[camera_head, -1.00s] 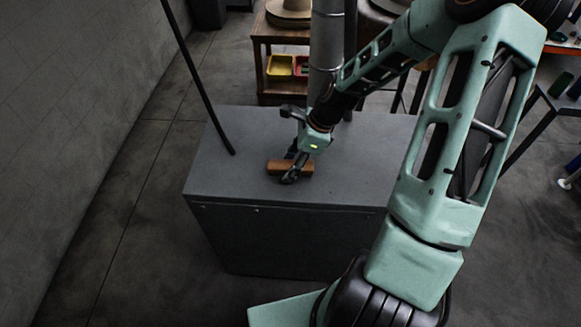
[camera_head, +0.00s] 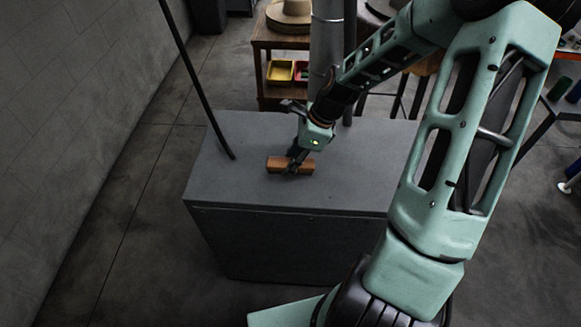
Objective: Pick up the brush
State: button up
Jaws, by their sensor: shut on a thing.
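The brush (camera_head: 276,164) shows as a small brown wooden block on the grey top of the box-shaped stand (camera_head: 234,183). My gripper (camera_head: 295,165) reaches down from the upper right and is shut on the middle of the brush. Its dark fingers cover the brush's centre, and the brown ends show on both sides. The brush appears to be at the stand's top; I cannot tell whether it touches the surface. Its bristles are not visible.
A thin dark pole (camera_head: 197,78) slants down to the stand's left part. A grey vertical pipe (camera_head: 326,40) rises behind my gripper. A wooden shelf (camera_head: 262,60) with hats and a yellow tray (camera_head: 280,71) stands at the back. The stand's top around the brush is clear.

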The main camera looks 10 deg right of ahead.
jog(key=s+r+p, duration=0.2)
jog(key=s+r, duration=0.7)
jog(key=s, duration=0.5)
jog(key=shift+r, duration=0.35)
jog(key=shift+d, duration=0.1)
